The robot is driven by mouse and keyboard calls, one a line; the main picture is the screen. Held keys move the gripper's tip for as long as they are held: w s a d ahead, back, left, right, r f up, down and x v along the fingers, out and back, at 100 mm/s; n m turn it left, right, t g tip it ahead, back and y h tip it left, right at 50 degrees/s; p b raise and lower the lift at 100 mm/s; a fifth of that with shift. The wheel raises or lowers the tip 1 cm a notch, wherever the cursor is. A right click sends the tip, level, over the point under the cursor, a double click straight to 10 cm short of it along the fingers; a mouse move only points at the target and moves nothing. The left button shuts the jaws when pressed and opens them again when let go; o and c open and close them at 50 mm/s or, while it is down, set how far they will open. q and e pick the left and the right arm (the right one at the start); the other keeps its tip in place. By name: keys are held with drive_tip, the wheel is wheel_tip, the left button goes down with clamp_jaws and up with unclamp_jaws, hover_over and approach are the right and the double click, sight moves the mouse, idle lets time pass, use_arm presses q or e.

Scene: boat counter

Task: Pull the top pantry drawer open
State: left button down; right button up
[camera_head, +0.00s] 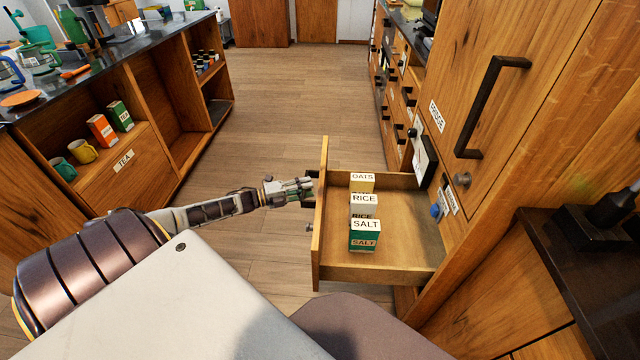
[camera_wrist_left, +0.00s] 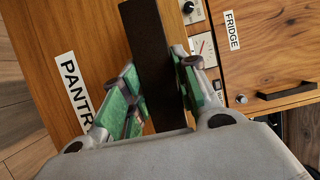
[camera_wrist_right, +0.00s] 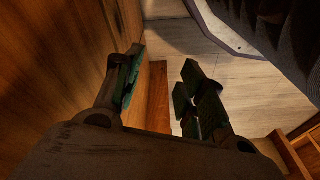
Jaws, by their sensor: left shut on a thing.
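The wooden pantry drawer (camera_head: 405,215) stands pulled well out from the cabinet on the right in the head view. Boxes labelled OATS (camera_head: 362,181), RICE (camera_head: 364,203) and SALT (camera_head: 365,236) stand in a row inside it. My left gripper (camera_head: 303,187) is at the outer side of the drawer front. In the left wrist view its fingers (camera_wrist_left: 158,85) are shut around the dark bar handle (camera_wrist_left: 152,50), beside a partly hidden PANTRY label (camera_wrist_left: 73,88). My right gripper (camera_wrist_right: 162,75) has its fingers apart and empty, next to a wooden surface.
A tall FRIDGE door (camera_head: 490,60) with a dark handle (camera_head: 485,108) rises beyond the drawer. A counter with open shelves (camera_head: 180,110), mugs and boxes stands at the left. The wooden floor (camera_head: 270,90) between is clear.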

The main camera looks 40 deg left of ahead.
use_arm(q)
drive_tip(key=shift+s+a, duration=0.5)
drive_tip(key=shift+a, duration=0.25)
drive_tip(key=shift+s+a, duration=0.5)
drive_tip(key=shift+a, duration=0.25)
drive_tip(key=shift+s+a, duration=0.5)
drive_tip(key=shift+a, duration=0.25)
drive_tip(key=c, duration=1.1)
unclamp_jaws()
drive_tip(key=shift+o, duration=0.2)
drive_tip(key=shift+s+a, duration=0.1)
drive_tip(key=shift+s, duration=0.05)
drive_tip(key=v, duration=1.1)
drive_tip(key=shift+s+a, duration=0.2)
drive_tip(key=shift+s, duration=0.05)
drive_tip(key=shift+f, duration=0.1)
